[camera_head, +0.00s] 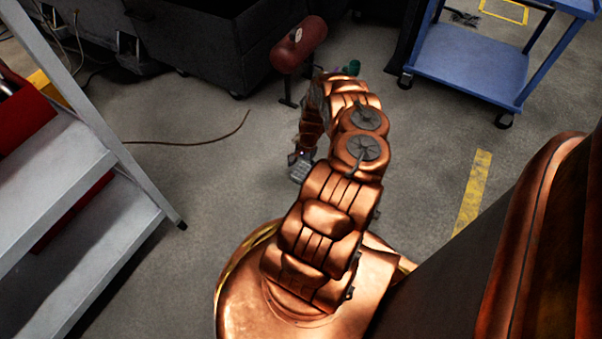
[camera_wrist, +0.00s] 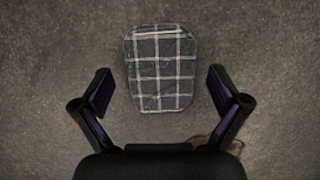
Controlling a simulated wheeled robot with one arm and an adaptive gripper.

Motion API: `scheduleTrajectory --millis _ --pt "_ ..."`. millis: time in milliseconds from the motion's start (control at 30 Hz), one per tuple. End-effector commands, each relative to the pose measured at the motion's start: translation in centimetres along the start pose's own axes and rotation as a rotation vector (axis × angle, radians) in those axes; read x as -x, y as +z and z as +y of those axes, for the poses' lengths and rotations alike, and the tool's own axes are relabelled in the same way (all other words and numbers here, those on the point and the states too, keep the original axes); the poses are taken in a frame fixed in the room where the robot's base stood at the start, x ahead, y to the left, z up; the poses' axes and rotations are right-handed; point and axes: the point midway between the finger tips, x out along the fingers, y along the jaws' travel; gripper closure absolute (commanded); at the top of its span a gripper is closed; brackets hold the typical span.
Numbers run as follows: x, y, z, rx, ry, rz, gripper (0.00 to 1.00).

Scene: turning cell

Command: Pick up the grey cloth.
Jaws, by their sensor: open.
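The grey cloth (camera_wrist: 160,68) is a folded, rounded rectangle with a pale check pattern. It lies flat on the floor in the wrist view, upper middle. My gripper (camera_wrist: 160,84) is open and empty. Its two fingers stand left and right of the cloth's lower half, with a gap on each side, and I see no contact. In the head view a small grey checked patch, the cloth (camera_head: 299,172), shows on the floor just below the end of my arm. My arm hides most of my gripper there.
Metal steps (camera_head: 110,200) stand at the left. A blue cart (camera_head: 465,62) is at the upper right. A red cylinder on a stand (camera_head: 299,45) is beyond my arm. A thin brown cable (camera_head: 195,142) lies on the floor.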

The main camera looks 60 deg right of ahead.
Motion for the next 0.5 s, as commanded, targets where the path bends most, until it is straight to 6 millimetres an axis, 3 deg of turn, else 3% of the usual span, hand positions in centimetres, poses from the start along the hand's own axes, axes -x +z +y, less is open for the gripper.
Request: scheduleTrajectory --millis 500 --pt "-0.46 -0.14 -0.01 0.000 0.000 0.000 0.02"
